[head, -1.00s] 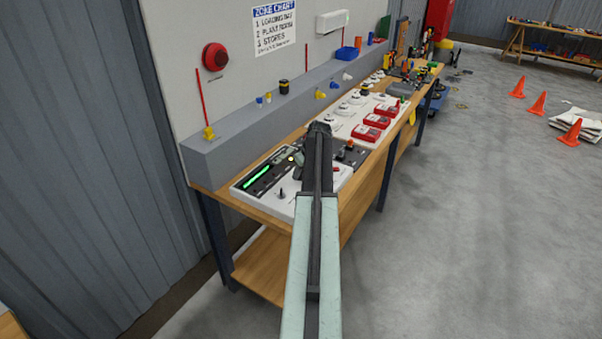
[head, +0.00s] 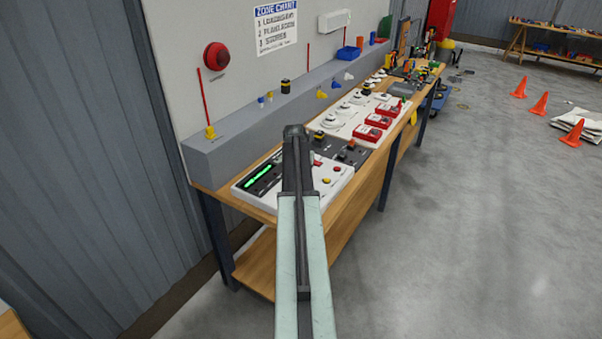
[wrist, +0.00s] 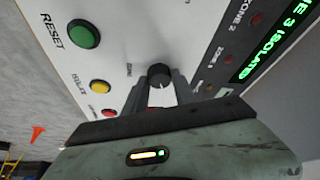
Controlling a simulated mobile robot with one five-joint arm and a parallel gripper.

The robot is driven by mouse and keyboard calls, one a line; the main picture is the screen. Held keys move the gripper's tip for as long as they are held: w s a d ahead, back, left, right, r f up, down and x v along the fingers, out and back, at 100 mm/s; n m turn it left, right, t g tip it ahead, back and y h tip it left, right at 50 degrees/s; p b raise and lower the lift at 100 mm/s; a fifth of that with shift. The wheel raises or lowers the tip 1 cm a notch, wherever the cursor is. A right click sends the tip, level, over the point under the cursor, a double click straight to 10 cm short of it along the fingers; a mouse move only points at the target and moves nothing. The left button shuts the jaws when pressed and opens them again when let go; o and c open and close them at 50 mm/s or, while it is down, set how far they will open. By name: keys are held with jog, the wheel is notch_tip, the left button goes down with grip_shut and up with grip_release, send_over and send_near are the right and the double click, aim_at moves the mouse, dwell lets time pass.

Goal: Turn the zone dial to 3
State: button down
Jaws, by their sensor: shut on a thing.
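The zone dial (wrist: 158,75) is a small black knob with a white mark on the white control panel (wrist: 150,30). In the wrist view my gripper (wrist: 157,92) has its two dark fingers closed on either side of the knob. The panel's display (wrist: 272,45) shows green letters, partly cut off, that read "NE 3 ISOLATED". In the head view the panel (head: 342,180) lies on the bench's near end with its lit display (head: 258,176). My arm hides the dial and fingertips there.
Beside the dial are a green RESET button (wrist: 84,34), a yellow button (wrist: 100,87) and a red button (wrist: 108,113). Dark red lamps (wrist: 228,58) sit near the zone labels. Red boxes (head: 367,133) stand farther along the bench. The floor at right is clear up to orange cones (head: 539,103).

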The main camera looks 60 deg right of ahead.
jog(key=shift+w+m+g, duration=0.1)
jog(key=shift+m+g, duration=0.7)
jog(key=shift+m, duration=1.3)
jog(key=c, duration=1)
grip_release()
jog(key=shift+c, duration=0.2)
jog(key=p+v, duration=0.7)
jog(key=v, duration=0.1)
